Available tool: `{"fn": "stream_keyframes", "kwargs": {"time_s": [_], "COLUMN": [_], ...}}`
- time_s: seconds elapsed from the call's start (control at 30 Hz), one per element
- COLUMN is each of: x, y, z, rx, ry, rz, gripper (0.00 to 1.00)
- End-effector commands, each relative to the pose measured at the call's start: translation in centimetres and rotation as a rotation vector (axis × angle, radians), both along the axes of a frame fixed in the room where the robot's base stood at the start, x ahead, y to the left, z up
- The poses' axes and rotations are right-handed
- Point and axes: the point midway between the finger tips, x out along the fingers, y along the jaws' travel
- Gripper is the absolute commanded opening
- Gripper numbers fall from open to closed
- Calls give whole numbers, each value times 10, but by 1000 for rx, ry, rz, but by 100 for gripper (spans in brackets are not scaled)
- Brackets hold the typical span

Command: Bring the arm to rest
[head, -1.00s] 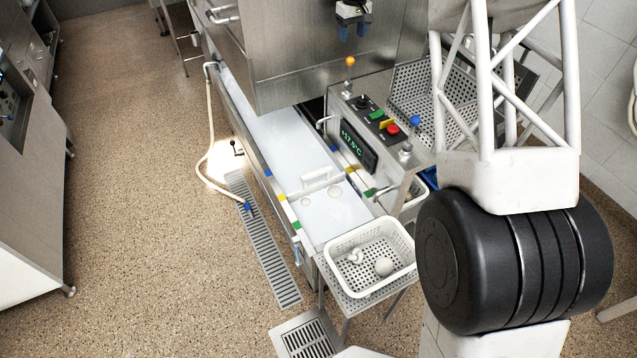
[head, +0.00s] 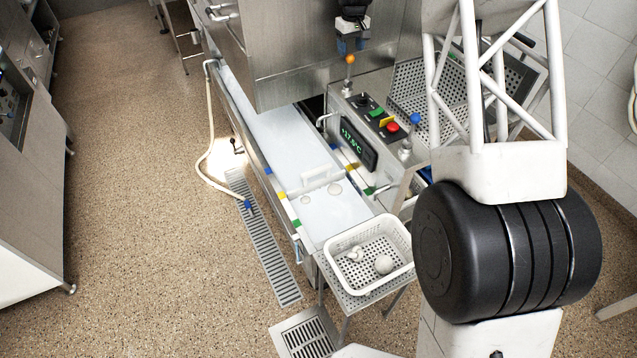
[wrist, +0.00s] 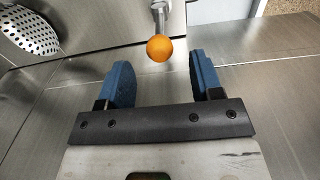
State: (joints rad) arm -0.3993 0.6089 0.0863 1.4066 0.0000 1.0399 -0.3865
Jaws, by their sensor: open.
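My gripper (head: 350,46) is at the top middle of the head view, just above an orange ball-topped lever (head: 350,60). In the wrist view its two blue fingers (wrist: 160,82) stand wide apart with nothing between them. The orange knob (wrist: 160,48) shows beyond the fingertips, between their lines; I cannot tell the exact gap, but no finger seems to touch it.
A steel machine with a control panel (head: 372,125) stands below my gripper, with a blue-knobbed lever (head: 414,119) nearby. A perforated basket (head: 432,95) sits behind the panel. A white basket (head: 335,262) holding pale items stands at the front. A steel hood (head: 300,60) is close on the left.

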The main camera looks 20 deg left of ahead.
Motion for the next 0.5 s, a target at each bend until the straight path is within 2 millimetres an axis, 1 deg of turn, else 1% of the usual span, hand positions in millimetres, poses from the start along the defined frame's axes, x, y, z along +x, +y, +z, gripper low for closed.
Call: {"fn": "stream_keyframes", "kwargs": {"time_s": [0.03,0.3,0.5], "x": [0,0,0], "y": [0,0,0], "z": [-6,-32,-43], "rx": [-1,-1,0], "ry": [1,1,0], "rz": [0,0,0], "gripper": [60,60,60]}}
